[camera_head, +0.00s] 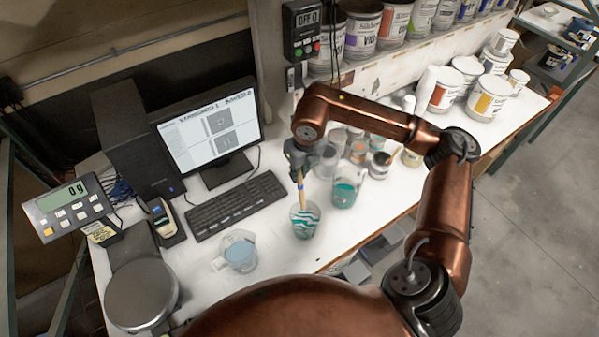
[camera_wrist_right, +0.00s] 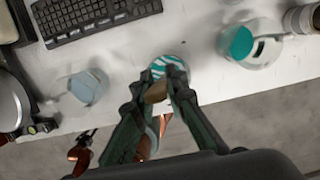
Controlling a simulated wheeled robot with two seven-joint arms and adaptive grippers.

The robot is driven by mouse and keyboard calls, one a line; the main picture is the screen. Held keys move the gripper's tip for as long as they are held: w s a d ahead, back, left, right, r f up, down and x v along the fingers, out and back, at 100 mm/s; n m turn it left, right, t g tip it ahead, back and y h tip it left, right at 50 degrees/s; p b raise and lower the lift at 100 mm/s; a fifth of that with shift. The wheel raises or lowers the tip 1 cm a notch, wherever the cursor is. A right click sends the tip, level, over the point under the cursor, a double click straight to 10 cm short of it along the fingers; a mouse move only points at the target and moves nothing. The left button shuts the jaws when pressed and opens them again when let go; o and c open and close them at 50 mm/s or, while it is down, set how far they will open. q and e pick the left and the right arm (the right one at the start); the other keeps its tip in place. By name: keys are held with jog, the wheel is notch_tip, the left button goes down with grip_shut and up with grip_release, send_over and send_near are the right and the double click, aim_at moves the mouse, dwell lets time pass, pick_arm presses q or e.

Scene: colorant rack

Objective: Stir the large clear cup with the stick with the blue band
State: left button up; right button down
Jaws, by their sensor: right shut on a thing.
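My right gripper (camera_head: 297,158) is shut on a tan wooden stick (camera_head: 301,194), which points down nearly upright. A small dark band shows on the stick just below the fingers. The clear cup (camera_head: 305,231) stands on the white table under the gripper, with teal and white streaks inside. The stick's lower end is at the cup's mouth and seems to reach into it; its tip cannot be made out. In the right wrist view the fingers (camera_wrist_right: 157,92) close around the stick and partly cover the striped cup (camera_wrist_right: 170,64). My left gripper is not in view.
A cup with teal liquid (camera_head: 343,193) stands close right of the striped cup. A clear pitcher with pale blue liquid (camera_head: 240,255) stands left, near the front edge. The keyboard (camera_head: 238,203), monitor (camera_head: 212,128) and round scale plate (camera_head: 141,292) are further left. Several cans crowd the right.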

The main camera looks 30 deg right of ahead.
jog(key=shift+w+f, duration=0.15)
jog(key=shift+f, duration=0.3)
notch_tip(320, 180, down, 13)
jog(key=s+b, duration=0.2)
jog(key=b, duration=0.9)
jog(key=shift+b, duration=0.4)
jog(key=shift+d, duration=0.15)
